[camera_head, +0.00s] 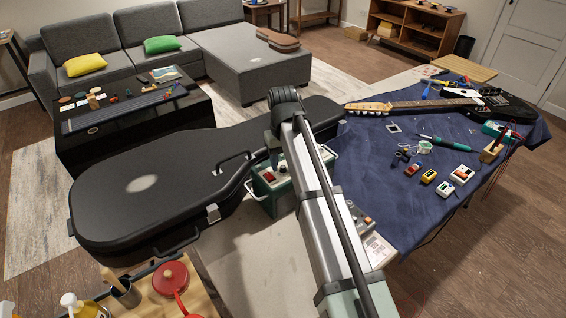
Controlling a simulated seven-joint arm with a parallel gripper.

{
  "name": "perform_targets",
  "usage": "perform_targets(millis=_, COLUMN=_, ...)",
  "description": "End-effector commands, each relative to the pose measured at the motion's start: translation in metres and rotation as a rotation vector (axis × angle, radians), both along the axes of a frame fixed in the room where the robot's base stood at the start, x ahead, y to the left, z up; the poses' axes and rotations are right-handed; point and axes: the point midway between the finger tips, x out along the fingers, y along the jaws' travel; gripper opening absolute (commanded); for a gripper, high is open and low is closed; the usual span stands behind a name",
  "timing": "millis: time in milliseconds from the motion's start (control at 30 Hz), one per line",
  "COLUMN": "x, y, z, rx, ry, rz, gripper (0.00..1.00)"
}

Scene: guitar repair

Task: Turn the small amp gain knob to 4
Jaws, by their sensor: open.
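A small green box with a pale top panel (266,183), which looks like the small amp, stands just left of my arm. A red switch and small dark knobs show on its panel. My arm covers its right part. The gain knob and its scale marks are too small to tell apart, so its setting cannot be read. My arm rises from the bottom of the picture to a dark joint beyond the box. A short part of it shows going down behind, close to the box. My gripper's fingers are hidden behind my arm.
A black guitar case (150,190) lies close on the left of the box. On the right, a blue cloth (400,205) carries an electric guitar (440,104), a soldering iron (445,141) and several small pedals (428,176).

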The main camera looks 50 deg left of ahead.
Motion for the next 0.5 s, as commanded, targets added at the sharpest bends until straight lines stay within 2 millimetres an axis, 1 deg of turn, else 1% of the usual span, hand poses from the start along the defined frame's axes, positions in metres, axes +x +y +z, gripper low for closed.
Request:
perform_targets(millis=133, x=-0.0001, y=-0.0003, z=-0.0069, rx=0.000, ry=0.000, rz=0.000, gripper=0.45)
perform_targets(millis=433, x=0.0000, y=-0.0001, z=-0.0082, rx=0.000, ry=0.000, rz=0.000, gripper=0.45)
perform_targets(millis=500, x=0.0000, y=-0.0001, z=-0.0081, rx=0.000, ry=0.000, rz=0.000, gripper=0.39)
